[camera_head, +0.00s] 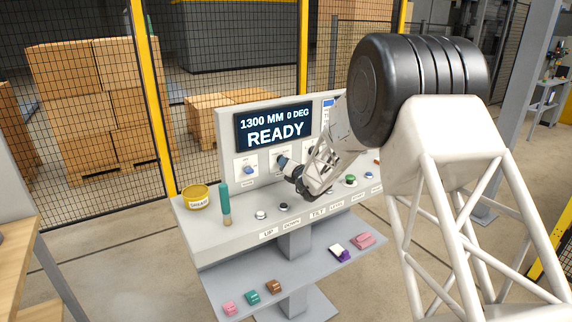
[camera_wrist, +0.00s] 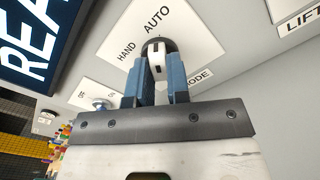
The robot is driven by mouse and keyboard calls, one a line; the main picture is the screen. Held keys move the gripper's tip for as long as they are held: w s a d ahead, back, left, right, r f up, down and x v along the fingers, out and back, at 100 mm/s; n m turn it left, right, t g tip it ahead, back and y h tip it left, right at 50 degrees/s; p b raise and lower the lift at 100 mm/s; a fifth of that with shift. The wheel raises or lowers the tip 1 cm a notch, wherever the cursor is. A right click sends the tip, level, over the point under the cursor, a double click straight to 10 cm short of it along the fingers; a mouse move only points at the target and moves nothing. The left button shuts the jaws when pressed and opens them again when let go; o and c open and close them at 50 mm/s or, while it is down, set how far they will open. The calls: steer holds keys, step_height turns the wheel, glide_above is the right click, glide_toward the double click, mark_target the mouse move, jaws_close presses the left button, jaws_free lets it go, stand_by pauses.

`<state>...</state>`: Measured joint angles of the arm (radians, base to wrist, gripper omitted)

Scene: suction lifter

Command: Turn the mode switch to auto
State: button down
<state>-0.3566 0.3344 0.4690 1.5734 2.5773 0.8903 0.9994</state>
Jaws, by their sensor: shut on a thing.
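The mode switch (camera_wrist: 157,54) is a small dark and white knob on a white plate marked HAND, AUTO and MODE in the wrist view. HAND is at the knob's left and AUTO above it in that picture. I cannot tell for certain which mark the knob points to. My gripper (camera_wrist: 158,80) has its two blue fingers shut on the knob, one on each side. In the head view my gripper (camera_head: 282,161) is at the upright panel below the display, and it hides most of the switch.
The display (camera_head: 273,127) reads 1300 MM, 0 DEG, READY. A blue switch (camera_head: 249,170) is left of my gripper. Buttons, a yellow tin (camera_head: 196,197) and a teal-handled tool (camera_head: 224,203) are on the sloped desk. Several small items lie on the shelf (camera_head: 300,268) below.

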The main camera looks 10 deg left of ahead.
steer(key=shift+f+m, duration=0.1)
steer(key=shift+m, duration=0.8)
steer(key=c, duration=1.1)
jaws_free()
steer(key=shift+s+d, duration=0.1)
steer(key=shift+v, duration=3.8)
